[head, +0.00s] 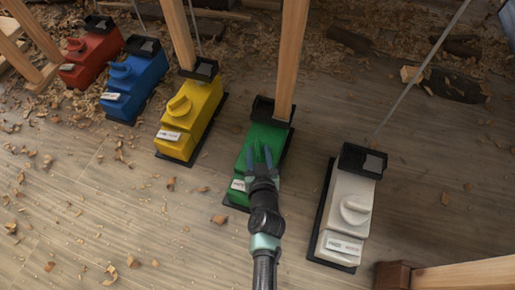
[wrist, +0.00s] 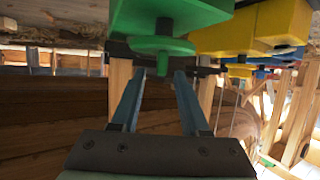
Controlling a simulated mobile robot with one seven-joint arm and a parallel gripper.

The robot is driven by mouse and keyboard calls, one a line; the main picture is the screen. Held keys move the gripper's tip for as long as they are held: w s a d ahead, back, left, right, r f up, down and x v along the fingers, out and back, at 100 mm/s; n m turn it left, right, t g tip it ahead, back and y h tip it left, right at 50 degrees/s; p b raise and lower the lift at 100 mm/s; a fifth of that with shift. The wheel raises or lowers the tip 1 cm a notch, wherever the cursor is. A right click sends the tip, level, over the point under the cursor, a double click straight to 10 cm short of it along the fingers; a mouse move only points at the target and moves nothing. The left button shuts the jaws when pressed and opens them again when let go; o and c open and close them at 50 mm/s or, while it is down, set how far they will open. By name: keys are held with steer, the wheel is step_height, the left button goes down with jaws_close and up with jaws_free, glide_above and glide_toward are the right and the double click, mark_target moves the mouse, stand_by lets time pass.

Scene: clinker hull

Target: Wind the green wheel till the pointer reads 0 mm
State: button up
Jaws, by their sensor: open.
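The green box (head: 254,140) stands on the floor with a wooden post rising from its black far end. Its wheel is mostly hidden behind my gripper in the head view. The green wheel (wrist: 160,45) shows in the wrist view as a disc with a stub below it. My gripper (head: 262,152) is over the green box. In the wrist view my gripper (wrist: 160,74) has its two blue-grey fingers apart, on either side of the stub. I cannot tell whether they touch it. The pointer and its scale cannot be made out.
A yellow box (head: 191,115) is left of the green one, then a blue box (head: 134,84) and a red box (head: 92,56). A white box (head: 347,215) is to the right. Wooden posts and thin rods rise behind. Shavings litter the plank floor.

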mark_target(257, 148)
steer(key=shift+b+x, duration=0.4)
steer(key=shift+x, duration=1.15)
jaws_close()
